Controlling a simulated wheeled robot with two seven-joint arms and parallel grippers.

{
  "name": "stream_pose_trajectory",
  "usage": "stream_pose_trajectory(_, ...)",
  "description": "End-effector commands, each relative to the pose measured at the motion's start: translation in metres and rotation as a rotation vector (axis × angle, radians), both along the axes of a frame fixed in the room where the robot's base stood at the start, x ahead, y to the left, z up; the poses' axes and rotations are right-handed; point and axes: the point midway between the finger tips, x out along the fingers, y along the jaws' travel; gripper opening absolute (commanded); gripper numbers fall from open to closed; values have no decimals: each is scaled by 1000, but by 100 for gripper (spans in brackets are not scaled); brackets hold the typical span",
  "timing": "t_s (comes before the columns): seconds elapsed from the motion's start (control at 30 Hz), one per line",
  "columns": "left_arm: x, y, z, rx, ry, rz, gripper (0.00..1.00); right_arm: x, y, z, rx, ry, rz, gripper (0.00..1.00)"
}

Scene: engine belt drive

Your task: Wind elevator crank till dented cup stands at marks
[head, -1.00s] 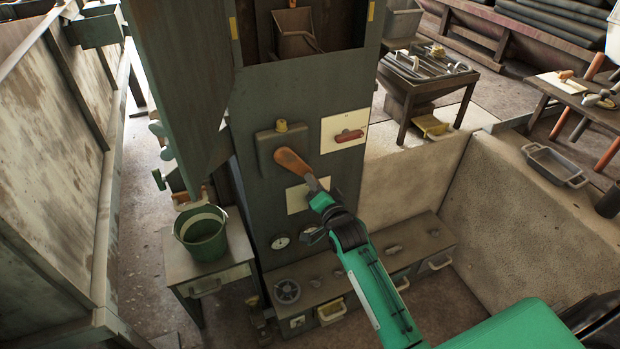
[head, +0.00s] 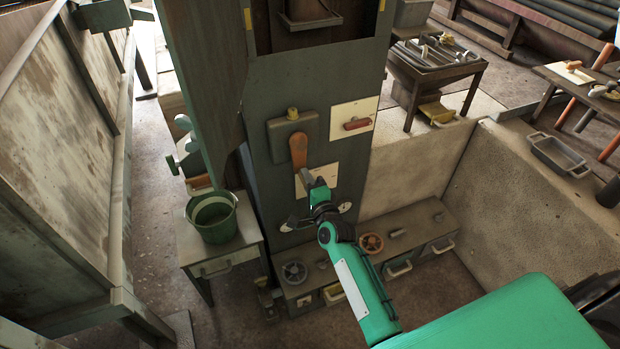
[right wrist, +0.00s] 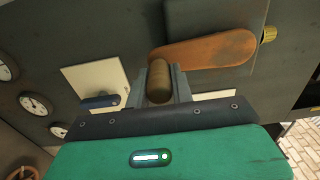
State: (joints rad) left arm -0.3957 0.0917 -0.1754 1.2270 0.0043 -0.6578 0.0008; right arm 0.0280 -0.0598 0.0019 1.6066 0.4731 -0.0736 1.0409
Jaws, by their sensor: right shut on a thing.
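The crank is an orange-brown arm (head: 298,150) on a dark box on the elevator's front panel, hanging almost straight down in the head view. In the right wrist view the crank arm (right wrist: 205,48) ends beside its wooden handle (right wrist: 158,85). My right gripper (head: 307,180) is shut on that handle. A brown metal cup (head: 308,12) shows in the shaft opening at the top of the head view, its upper part cut off. I cannot make out a dent. Yellow marks (head: 248,18) (head: 382,5) flank the opening, near the cup's height. My left gripper is out of view.
A red switch (head: 356,124) on a white plate sits right of the crank. Dials (right wrist: 35,103) are on the panel. A green bucket (head: 212,218) stands on a side table at left. A low bench (head: 420,222) with drawers and small parts lies below my right arm.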

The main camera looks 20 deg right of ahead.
Motion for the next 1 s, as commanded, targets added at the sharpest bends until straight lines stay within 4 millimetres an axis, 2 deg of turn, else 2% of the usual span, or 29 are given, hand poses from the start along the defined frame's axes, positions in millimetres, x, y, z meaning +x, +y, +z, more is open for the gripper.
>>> stream_pose_trajectory(0.47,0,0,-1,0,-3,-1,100,-1,3,-2,17,5,3,0)
stream_pose_trajectory(0.5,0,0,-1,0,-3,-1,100,-1,3,-2,17,5,3,29)
stream_pose_trajectory(0.6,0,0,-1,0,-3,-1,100,0,3,-1,16,4,3,45)
stream_pose_trajectory(0.87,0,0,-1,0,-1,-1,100,-1,2,-1,14,1,1,45)
stream_pose_trajectory(1.0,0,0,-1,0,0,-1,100,-8,2,-1,14,1,1,45)
